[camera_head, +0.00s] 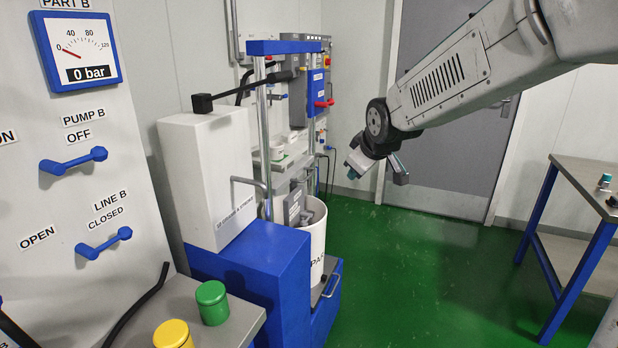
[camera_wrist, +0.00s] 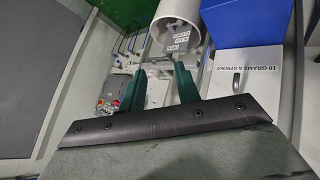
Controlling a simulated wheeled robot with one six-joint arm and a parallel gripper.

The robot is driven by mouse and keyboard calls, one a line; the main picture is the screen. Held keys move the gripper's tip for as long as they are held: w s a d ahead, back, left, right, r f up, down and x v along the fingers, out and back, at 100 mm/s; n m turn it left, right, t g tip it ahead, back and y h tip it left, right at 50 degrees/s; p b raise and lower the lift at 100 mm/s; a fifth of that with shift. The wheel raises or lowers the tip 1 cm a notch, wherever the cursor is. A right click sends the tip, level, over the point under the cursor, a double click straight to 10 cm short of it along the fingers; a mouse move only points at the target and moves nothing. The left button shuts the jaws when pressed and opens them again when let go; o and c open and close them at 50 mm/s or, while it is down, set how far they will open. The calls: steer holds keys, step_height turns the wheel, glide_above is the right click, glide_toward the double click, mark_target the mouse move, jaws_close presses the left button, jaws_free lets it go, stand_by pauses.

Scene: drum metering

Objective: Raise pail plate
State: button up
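A white pail (camera_head: 316,240) stands on the blue base of the pump rig in the head view, with a grey block (camera_head: 295,207) at its mouth. I cannot tell the pail plate apart. Above it, a metal post (camera_head: 264,150) carries a blue crossbar (camera_head: 286,47). My gripper (camera_head: 376,170) hangs in the air right of the rig, apart from it. In the wrist view my gripper (camera_wrist: 160,82) has two teal fingers spread with nothing held between them.
A white housing (camera_head: 208,180) with a black lever (camera_head: 240,91) stands left of the post. A panel at left has a gauge (camera_head: 76,48) at 0 bar and blue handles. A blue-legged table (camera_head: 590,185) is at right. Green floor (camera_head: 420,270) between is clear.

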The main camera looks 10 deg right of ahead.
steer(key=w+f+n+t, duration=0.2)
steer(key=w, duration=0.6)
steer(key=w+f+n+t, duration=0.2)
steer(key=w+f, duration=0.1)
steer(key=w, duration=0.5)
steer(key=n+t+y, duration=0.2)
steer(key=n+t, duration=0.2)
glide_toward(309, 175)
step_height(309, 175, up, 4)
steer(key=d, duration=0.1)
steer(key=w+f+n+t+y, duration=0.1)
steer(key=w+f+n+t, duration=0.2)
steer(key=f, duration=0.4)
steer(key=x, duration=0.5)
steer(key=a+x, duration=0.1)
steer(key=x, duration=0.1)
steer(key=shift+w+r, duration=0.1)
steer(key=shift+w, duration=0.1)
jaws_close()
